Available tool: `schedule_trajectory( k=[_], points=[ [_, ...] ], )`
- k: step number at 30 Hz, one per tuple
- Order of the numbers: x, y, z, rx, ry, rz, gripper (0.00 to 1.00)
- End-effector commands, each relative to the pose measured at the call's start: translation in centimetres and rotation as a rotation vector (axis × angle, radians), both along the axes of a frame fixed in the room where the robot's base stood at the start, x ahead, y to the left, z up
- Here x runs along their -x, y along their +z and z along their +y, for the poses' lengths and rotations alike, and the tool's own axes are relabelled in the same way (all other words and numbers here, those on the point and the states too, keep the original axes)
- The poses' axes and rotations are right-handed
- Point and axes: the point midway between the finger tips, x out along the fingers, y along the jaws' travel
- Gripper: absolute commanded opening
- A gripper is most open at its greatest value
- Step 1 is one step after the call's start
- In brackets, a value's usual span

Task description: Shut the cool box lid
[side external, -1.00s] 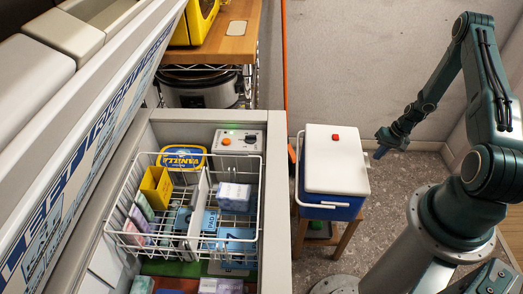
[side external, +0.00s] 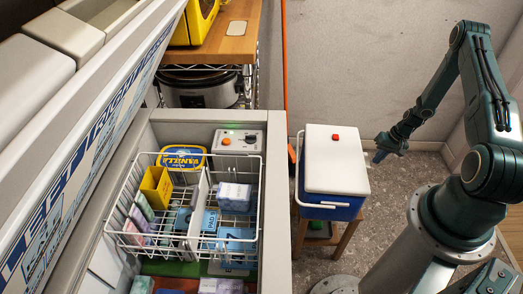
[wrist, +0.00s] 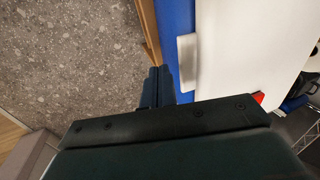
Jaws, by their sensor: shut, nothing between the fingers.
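The cool box (side external: 332,212) has a blue body and stands on a small wooden stool. Its white lid (side external: 335,165), with a red button on top, lies flat over the body and looks down. The box's white handle (side external: 298,180) hangs at its left and front side. My gripper (side external: 377,158) is just right of the box, near the lid's right edge, with its fingers shut and empty. In the wrist view the shut fingers (wrist: 158,86) point beside the blue wall, close to a white tab (wrist: 188,62); the white lid (wrist: 245,45) shows at the right. I cannot tell whether they touch.
An open chest freezer (side external: 279,230) with a wire basket (side external: 125,190) of packets stands left of the box. A wooden-topped rack (side external: 225,48) is behind it. An orange pole (side external: 285,60) stands by the wall. The speckled floor right of the stool is clear.

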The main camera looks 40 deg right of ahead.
Motion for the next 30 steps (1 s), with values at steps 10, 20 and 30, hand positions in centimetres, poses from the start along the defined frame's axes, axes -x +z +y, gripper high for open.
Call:
schedule_trajectory(
  k=[10, 20, 30],
  points=[
    [0.6, 3.1, -0.7, 0.001, -0.002, -0.001, 0.0],
    [1.3, 6.2, -1.4, 0.001, -0.001, -0.001, 0.0],
    [1.4, 6.9, -1.4, 0.0, 0.001, 0.0, 0.0]
  ],
)
